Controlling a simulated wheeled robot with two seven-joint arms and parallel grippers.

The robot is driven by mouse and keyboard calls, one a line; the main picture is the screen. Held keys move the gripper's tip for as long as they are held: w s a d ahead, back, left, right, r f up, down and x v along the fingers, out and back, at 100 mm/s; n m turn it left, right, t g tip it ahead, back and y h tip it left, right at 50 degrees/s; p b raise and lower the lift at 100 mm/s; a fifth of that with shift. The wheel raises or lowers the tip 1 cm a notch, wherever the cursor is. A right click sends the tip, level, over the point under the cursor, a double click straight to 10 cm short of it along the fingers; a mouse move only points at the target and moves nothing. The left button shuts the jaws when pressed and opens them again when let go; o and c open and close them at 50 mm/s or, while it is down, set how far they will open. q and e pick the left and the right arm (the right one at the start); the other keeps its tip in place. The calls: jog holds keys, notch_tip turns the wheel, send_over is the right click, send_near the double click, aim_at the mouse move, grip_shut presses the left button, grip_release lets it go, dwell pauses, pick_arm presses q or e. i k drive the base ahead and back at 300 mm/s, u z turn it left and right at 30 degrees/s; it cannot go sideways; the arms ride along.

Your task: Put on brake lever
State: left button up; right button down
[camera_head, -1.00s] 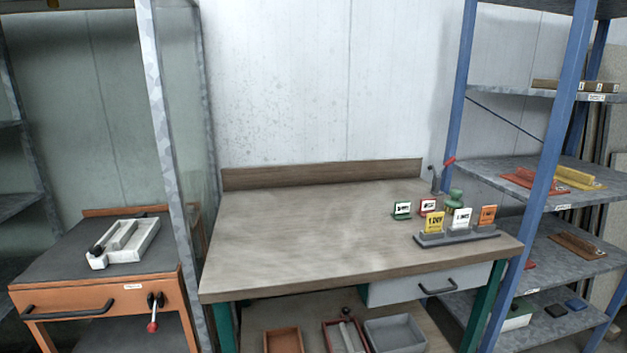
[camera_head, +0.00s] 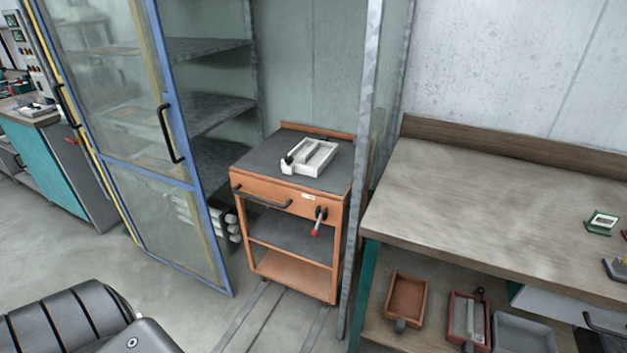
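An orange cart (camera_head: 275,192) with a dark top stands near the middle of the view. A dark lever with a red tip (camera_head: 317,222) hangs down on the cart's front, at the right side below the top; it looks like the brake lever. I cannot tell whether it is engaged. A white tray (camera_head: 310,156) with compartments and a black knob lies on the cart's top. Neither gripper is in view; only a dark part of my own body shows at the lower left.
A glass door (camera_head: 130,150) with a blue frame stands open left of the cart. A metal post (camera_head: 364,180) stands right of it. Rails (camera_head: 272,318) run on the floor before the cart. A wooden workbench (camera_head: 480,215) is at right. Open floor lies at left.

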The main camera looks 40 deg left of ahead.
aim_at(314, 233)
jog(key=u, duration=0.05)
jog(key=k, duration=0.5)
jog(key=u, duration=0.2)
jog(key=i, duration=0.45)
jog(key=u, duration=1.1)
